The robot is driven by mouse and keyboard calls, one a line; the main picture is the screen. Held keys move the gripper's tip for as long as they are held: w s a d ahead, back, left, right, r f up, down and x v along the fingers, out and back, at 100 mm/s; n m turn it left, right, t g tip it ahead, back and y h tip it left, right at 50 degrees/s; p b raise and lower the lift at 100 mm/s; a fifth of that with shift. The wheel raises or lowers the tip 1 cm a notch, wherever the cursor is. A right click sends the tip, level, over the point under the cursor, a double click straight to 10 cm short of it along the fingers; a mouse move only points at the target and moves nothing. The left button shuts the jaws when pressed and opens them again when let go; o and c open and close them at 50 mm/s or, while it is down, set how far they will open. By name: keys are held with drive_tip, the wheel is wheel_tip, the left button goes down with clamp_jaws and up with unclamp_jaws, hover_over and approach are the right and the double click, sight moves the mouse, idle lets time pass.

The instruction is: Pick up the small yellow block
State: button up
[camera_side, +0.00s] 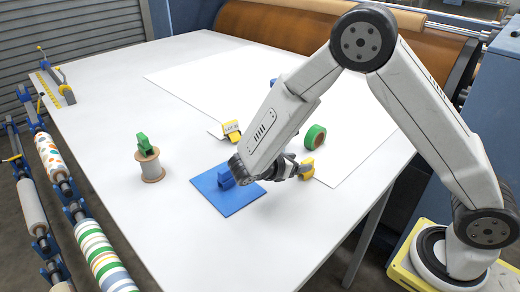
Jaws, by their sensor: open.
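A small yellow block (308,167) sits on the table at the right of my gripper, close to its fingertips. My gripper (297,169) is low over the table and points to the right. Its jaws are open; the near arm link hides part of it. I cannot tell whether a finger touches the block. Another yellow piece (235,137) with a pale label stands farther back, behind my forearm.
A blue mat (230,204) bears a blue block (226,181), left of my gripper. A spool (151,169) carries a green block (143,142). The front table is clear.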

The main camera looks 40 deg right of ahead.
sight(309, 160)
drive_tip(key=shift+x, duration=2.55)
drive_tip(key=shift+s+f, duration=0.1)
clamp_jaws()
